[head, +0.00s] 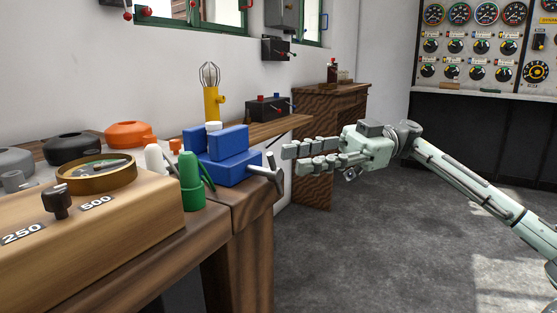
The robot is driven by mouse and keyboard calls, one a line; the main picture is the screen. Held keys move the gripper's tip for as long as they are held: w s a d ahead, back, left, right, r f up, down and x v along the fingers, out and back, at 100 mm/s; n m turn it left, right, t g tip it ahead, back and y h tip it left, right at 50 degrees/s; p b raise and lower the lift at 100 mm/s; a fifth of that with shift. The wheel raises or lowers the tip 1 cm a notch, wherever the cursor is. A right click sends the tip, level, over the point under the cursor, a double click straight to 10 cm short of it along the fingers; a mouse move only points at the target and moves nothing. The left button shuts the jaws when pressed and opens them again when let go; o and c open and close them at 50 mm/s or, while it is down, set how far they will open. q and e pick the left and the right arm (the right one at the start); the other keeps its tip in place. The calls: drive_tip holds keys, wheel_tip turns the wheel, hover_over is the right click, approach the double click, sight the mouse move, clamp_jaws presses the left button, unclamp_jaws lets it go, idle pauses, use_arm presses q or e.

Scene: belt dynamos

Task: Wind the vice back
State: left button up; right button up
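The blue vice (222,152) sits at the right end of the wooden workbench in the head view. Its grey handle (268,172) sticks out toward the right, past the bench edge. My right gripper (291,160) reaches in from the right, its fingers pointing left toward the handle. The fingers look parted with a narrow gap, and nothing shows between them. The fingertips are close to the handle; I cannot tell whether they touch it. My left gripper does not show.
A wooden meter box (90,225) fills the near left of the bench. A green piece (191,182) and a white piece (153,158) stand beside the vice. A yellow lamp stand (211,102) is behind it. The grey floor (390,220) to the right is clear.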

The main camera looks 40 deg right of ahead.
sight(264, 172)
drive_tip(key=shift+w+a, duration=0.2)
drive_tip(key=shift+a, duration=0.85)
drive_tip(key=shift+w+a, duration=0.15)
drive_tip(key=shift+a, duration=0.9)
clamp_jaws()
